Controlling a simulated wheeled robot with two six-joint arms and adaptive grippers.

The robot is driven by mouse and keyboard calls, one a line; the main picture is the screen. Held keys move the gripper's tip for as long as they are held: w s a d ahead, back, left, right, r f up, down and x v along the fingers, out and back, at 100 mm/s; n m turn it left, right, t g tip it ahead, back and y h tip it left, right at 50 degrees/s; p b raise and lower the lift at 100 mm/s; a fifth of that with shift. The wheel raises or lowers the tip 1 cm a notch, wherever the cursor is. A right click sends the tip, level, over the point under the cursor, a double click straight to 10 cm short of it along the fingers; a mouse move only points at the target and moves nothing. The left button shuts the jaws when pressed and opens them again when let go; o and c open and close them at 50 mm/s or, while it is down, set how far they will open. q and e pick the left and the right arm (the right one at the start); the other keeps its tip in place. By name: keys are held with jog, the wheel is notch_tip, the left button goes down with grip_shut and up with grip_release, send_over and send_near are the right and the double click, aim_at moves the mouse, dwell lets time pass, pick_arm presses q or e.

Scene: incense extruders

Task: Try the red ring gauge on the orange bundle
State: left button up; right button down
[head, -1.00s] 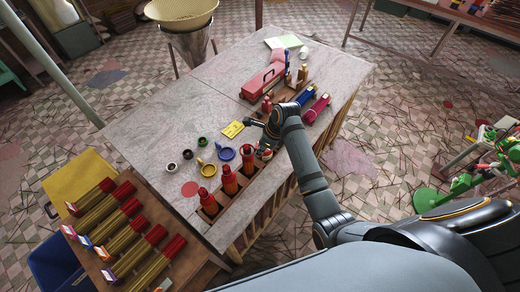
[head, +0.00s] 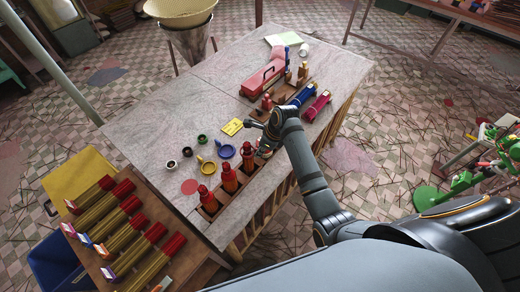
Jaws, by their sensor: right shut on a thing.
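I cannot tell by colour which is the orange bundle. No red ring gauge shows loose among the gauges on the table. My left gripper is out of view.
A wooden tray of red-capped bundles (head: 137,245) stands front left.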

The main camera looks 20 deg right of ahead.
jog(key=shift+f+b, duration=1.45)
jog(key=shift+f, duration=2.75)
jog(key=shift+r+p, duration=1.75)
jog(key=shift+r, duration=6.95)
